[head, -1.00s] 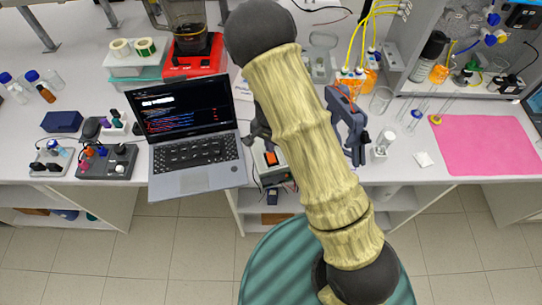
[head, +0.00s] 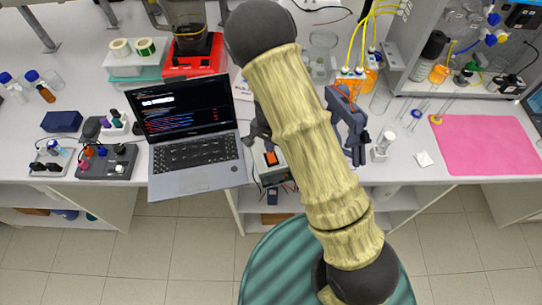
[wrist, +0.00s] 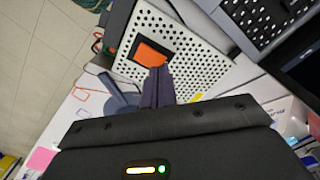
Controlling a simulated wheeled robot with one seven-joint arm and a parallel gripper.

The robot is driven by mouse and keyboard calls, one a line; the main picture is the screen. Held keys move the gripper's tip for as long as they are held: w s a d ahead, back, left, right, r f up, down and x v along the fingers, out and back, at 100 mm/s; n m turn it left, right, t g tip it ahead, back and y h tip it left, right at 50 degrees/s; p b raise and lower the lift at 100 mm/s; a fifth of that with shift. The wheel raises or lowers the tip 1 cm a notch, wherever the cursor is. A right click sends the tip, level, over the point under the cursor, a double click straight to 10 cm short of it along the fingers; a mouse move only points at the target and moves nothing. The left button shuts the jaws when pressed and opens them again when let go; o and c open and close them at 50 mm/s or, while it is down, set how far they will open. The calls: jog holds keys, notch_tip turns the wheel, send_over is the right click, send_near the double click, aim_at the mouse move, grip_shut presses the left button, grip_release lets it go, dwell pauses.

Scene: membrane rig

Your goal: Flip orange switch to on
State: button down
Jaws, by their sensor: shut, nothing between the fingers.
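The orange switch (wrist: 151,52) sits on a white perforated box (wrist: 190,60) in the wrist view. In the head view the orange switch (head: 271,158) shows on the box at the bench's front edge, just right of the laptop. My gripper (wrist: 158,72) is shut and empty. Its fingertips are at the lower edge of the switch in the wrist view; I cannot tell whether they touch it. I cannot tell the switch's position.
A laptop (head: 192,150) stands open left of the box. A blue clamp-like device (head: 350,125) stands to the right, beyond my arm. A pink mat (head: 490,143) lies at the far right. Cables hang near the box at the bench's front edge.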

jog(key=shift+f+b, duration=0.6)
jog(key=shift+f, duration=0.3)
dwell(0.5)
jog(key=shift+r+p, duration=3.1)
jog(key=shift+r, duration=0.5)
jog(key=shift+w+f, duration=0.1)
jog(key=s+d+r+n+t+b, duration=0.2)
jog(key=s+d+r+n+b, duration=0.4)
jog(key=s+d+r, duration=0.5)
jog(key=s+d+b, duration=0.1)
jog(key=d+b, duration=0.1)
jog(key=shift+s+d+r+t, duration=0.3)
jog(key=shift+s+r, duration=0.05)
jog(key=shift+r, duration=0.05)
